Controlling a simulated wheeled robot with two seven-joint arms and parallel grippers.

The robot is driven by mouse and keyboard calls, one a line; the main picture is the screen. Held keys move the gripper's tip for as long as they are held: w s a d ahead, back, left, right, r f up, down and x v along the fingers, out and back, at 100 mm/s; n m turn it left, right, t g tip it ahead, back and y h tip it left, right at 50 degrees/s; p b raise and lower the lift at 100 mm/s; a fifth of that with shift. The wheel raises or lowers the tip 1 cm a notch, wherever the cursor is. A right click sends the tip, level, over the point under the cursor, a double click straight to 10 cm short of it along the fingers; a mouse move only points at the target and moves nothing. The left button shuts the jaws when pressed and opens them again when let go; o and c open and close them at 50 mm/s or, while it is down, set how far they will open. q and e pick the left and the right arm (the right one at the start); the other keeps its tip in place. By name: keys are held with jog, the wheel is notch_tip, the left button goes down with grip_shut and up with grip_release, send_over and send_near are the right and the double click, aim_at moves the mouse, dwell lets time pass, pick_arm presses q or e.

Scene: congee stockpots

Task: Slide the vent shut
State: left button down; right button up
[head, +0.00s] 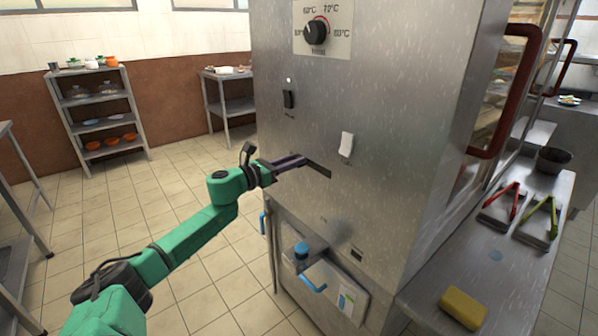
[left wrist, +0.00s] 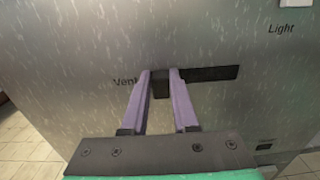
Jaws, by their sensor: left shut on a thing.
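The vent is a dark horizontal slot (head: 319,169) in the steel front of the tall cabinet. In the left wrist view the slot (left wrist: 212,73) runs to the right of a small dark slider knob (left wrist: 160,88), which sits at the slot's left end. The "Vent" label is partly covered by a finger. My left gripper (head: 299,161) reaches the panel from the left. Its two purple fingers are shut on the slider knob, one on each side, as the left wrist view shows (left wrist: 160,76). The knob is hidden in the head view. My right gripper is not in view.
The steel cabinet (head: 400,120) carries a temperature dial (head: 315,32), a black switch (head: 288,98) and a white light switch (head: 346,145). A red door handle (head: 509,90) is on its right side. A steel counter at right holds tongs and a yellow sponge (head: 463,308).

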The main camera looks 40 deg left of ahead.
pick_arm(q)
jog(key=shift+a+r, duration=0.15)
jog(key=c, duration=0.7)
grip_release()
jog(key=shift+a, duration=0.15)
jog(key=shift+w, duration=0.1)
jog(key=v, duration=1.4)
jog(key=shift+s+p, duration=0.3)
jog(key=shift+p, duration=0.1)
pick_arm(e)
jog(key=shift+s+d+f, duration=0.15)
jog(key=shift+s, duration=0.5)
